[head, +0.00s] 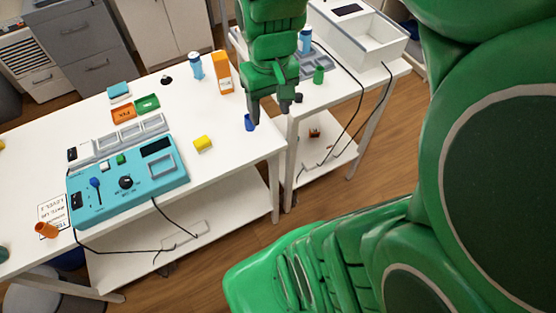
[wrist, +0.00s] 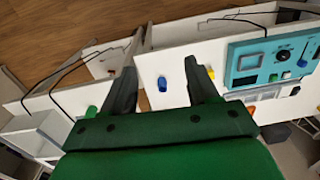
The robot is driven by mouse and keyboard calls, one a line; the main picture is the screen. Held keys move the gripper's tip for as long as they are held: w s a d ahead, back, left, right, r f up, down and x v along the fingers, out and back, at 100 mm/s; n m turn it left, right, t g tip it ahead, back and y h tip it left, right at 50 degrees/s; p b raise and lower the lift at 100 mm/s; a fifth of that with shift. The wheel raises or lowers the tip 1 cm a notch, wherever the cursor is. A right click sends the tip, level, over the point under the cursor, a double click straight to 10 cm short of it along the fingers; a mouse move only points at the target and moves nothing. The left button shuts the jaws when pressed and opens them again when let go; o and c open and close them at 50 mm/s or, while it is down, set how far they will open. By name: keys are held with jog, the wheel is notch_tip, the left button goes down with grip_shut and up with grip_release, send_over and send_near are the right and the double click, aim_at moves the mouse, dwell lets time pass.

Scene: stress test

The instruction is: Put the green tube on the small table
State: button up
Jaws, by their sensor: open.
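A short green tube (head: 319,75) stands upright on the smaller white table (head: 318,97) at the right, near that table's left side. In the wrist view the green tube (wrist: 91,112) is left of my fingers, apart from them. My gripper (head: 270,112) is open, with its fingers pointing down over the right end of the long white table. A blue piece (head: 249,122) is close to its left finger in the head view. In the wrist view this blue piece (wrist: 162,84) shows between the open fingers (wrist: 161,68); I see no contact.
A white bin (head: 375,45) and black cables occupy the small table. A narrow gap separates the tables.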

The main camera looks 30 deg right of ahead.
jog(key=s+a+g, duration=0.1)
jog(key=s+a, duration=0.4)
jog(key=s, duration=0.7)
jog(key=shift+s+g, duration=0.15)
jog(key=shift+g, duration=0.15)
jog(key=shift+o, duration=0.2)
